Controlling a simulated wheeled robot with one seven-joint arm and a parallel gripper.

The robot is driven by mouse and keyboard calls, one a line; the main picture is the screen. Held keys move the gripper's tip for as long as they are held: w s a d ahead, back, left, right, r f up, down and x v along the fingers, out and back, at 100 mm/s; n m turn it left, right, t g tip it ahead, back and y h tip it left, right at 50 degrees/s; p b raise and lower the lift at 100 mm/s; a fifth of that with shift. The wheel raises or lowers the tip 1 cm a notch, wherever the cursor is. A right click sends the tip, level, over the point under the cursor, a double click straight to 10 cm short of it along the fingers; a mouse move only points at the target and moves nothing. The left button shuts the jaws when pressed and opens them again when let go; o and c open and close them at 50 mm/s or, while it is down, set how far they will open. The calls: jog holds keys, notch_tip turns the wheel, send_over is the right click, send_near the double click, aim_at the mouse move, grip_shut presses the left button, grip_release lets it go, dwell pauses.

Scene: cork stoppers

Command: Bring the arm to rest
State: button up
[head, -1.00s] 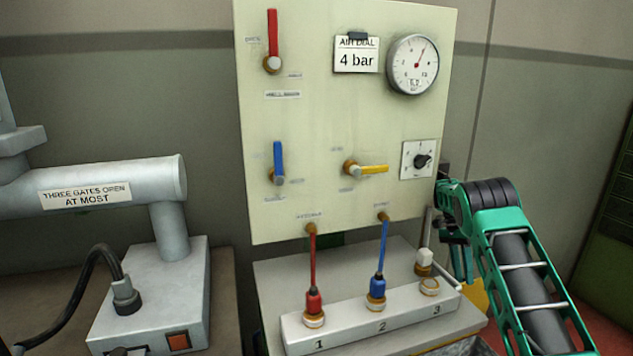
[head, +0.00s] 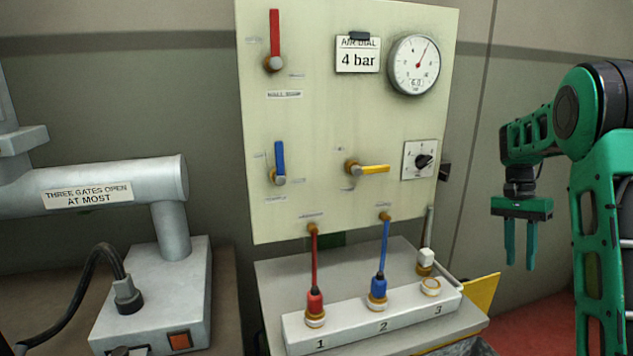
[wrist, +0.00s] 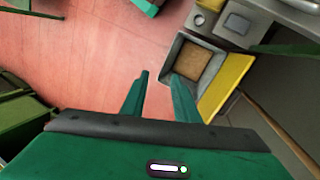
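My gripper (head: 519,245) hangs at the right in the head view, pointing down, clear of the panel and the bench. Its two green fingers stand apart with nothing between them. In the wrist view my gripper (wrist: 158,88) also shows empty, with red floor and a grey bin beyond its fingertips. My green arm (head: 598,200) is folded at the right edge of the head view.
A cream panel (head: 320,120) carries red, blue and yellow levers, a gauge and a dial. Below it, a white block (head: 350,332) holds red and blue plugs at 1 and 2. A grey bin (wrist: 183,50) with a yellow flap (wrist: 226,84) stands near open red floor (wrist: 100,50).

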jog(key=s+a+r+n+t, duration=0.1)
jog(key=s+a+r+n, duration=0.15)
jog(key=s, duration=1.05)
jog(key=s+a+r+n+t, duration=0.1)
jog(key=s+a+r, duration=0.15)
jog(key=s, duration=0.95)
jog(key=s+a+f+n+t+y, duration=0.1)
jog(key=s+a+f, duration=0.3)
jog(key=s, duration=0.5)
jog(key=shift+s+a+f+n, duration=0.25)
jog(key=shift+s+f+n, duration=0.05)
jog(key=shift+f+n, duration=0.15)
jog(key=shift+w+f, duration=0.25)
jog(key=shift+w, duration=0.35)
